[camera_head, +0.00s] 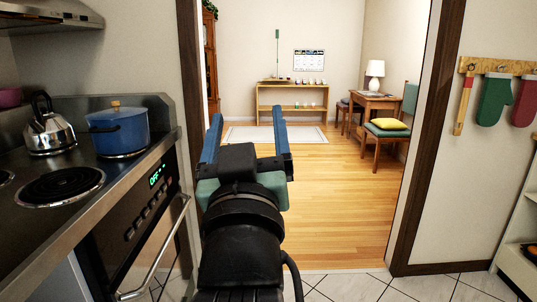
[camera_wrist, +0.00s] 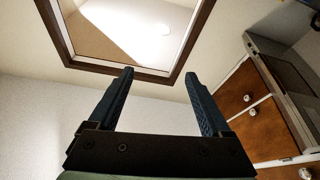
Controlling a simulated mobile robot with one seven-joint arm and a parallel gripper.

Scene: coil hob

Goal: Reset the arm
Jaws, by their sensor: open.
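My gripper (camera_head: 246,130) is raised in front of the doorway in the head view, with its two blue fingers spread apart and nothing between them. It also shows in the wrist view (camera_wrist: 159,88), open and empty, with a wall and a dark wood-framed opening (camera_wrist: 188,75) beyond the fingertips. My arm extends forward from the bottom middle of the head view, to the right of the stove.
On the stove (camera_head: 90,210) at left stand a kettle (camera_head: 49,128) and a blue pot (camera_head: 118,131); the oven handle (camera_head: 160,250) juts out. Oven mitts (camera_head: 493,100) hang at right. Wooden drawers (camera_wrist: 245,90) show in the wrist view.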

